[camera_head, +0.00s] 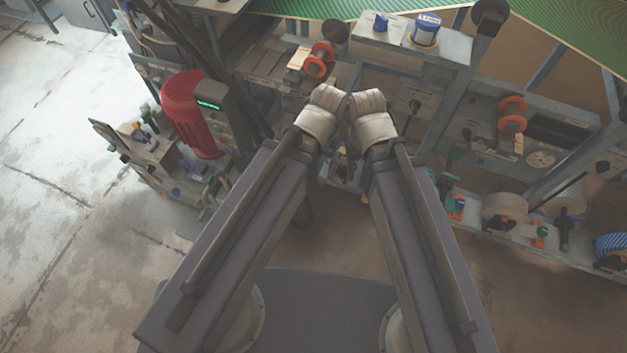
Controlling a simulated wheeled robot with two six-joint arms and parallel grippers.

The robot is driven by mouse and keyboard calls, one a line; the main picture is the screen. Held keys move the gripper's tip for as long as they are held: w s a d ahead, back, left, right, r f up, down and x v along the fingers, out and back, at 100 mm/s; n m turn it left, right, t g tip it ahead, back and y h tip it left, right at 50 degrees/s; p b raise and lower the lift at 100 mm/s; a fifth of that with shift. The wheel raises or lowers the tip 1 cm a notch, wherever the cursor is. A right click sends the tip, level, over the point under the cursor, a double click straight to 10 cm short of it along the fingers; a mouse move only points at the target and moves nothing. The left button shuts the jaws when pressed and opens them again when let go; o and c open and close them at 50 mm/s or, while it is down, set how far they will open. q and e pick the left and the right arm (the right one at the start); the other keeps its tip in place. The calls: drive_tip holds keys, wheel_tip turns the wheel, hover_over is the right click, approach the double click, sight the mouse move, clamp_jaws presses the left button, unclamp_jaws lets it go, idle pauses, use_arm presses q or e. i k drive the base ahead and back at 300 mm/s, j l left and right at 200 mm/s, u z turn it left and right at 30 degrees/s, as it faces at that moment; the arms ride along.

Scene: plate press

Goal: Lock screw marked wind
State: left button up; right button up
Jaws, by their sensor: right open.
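No marking that reads "wind" can be made out, so I cannot tell which screw bears it. Several small knobs and screw-like fittings sit on the machine, among them a blue-topped one (457,203), a green and orange one (540,233) and a dark upright one (565,220). My two arms reach forward and their wrists meet in the middle of the view. My right gripper (348,165) is small and dark below the wrists, open, with nothing seen in it. My left gripper is mostly hidden by its wrist, and its jaws cannot be made out.
A red rounded housing (180,108) with a green display stands at the left. A blue-topped cylinder (427,30) stands on a grey shelf at the back. Bare floor (60,190) lies at the left.

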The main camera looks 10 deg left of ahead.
sight(335, 179)
drive_tip(key=j+z, duration=0.1)
drive_tip(key=z, duration=0.25)
drive_tip(key=j+z, duration=0.1)
drive_tip(key=z, duration=0.25)
drive_tip(key=k+j+z, duration=0.4)
drive_tip(key=j, duration=0.2)
drive_tip(key=k+j+z, duration=0.55)
drive_tip(key=k+j, duration=0.9)
drive_tip(key=j, duration=0.1)
